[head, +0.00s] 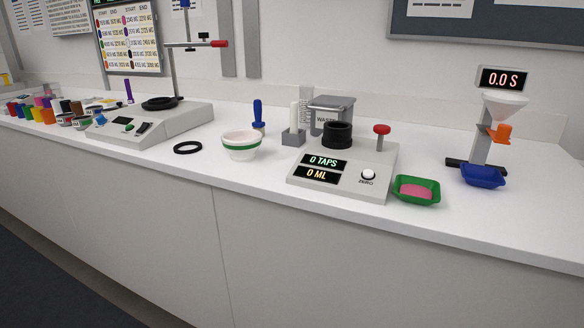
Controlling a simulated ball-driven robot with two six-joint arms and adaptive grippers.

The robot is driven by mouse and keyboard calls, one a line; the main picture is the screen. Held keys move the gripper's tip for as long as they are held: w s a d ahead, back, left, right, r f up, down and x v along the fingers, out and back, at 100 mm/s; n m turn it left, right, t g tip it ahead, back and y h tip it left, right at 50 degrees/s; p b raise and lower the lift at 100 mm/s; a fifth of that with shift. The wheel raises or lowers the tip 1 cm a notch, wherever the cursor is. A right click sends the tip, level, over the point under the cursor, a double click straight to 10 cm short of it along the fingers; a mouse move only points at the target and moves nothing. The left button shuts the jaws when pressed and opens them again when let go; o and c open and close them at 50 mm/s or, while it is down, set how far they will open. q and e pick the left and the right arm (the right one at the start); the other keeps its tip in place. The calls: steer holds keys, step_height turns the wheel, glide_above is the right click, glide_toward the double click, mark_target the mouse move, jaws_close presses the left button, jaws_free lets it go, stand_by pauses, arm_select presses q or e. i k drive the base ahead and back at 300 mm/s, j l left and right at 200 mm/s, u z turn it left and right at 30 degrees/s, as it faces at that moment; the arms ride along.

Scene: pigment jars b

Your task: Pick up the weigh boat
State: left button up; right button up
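Two small trays look like weigh boats. A green one (402,195) holds pink powder and sits on the counter just right of the tap device, near the front edge. A blue one (483,177) sits under the funnel stand at the right. I cannot see what is inside the blue one. Neither of my grippers is in view.
The white counter (330,218) runs across the view. The grey tap device (340,172) reads 0 TAPS, 0 ML. The funnel stand (480,140) shows 0.0 S. A white bowl with a green band (241,150) and a black ring (188,147) lie left of it.

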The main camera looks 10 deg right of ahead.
mark_target(415, 191)
steer(key=z, duration=1.4)
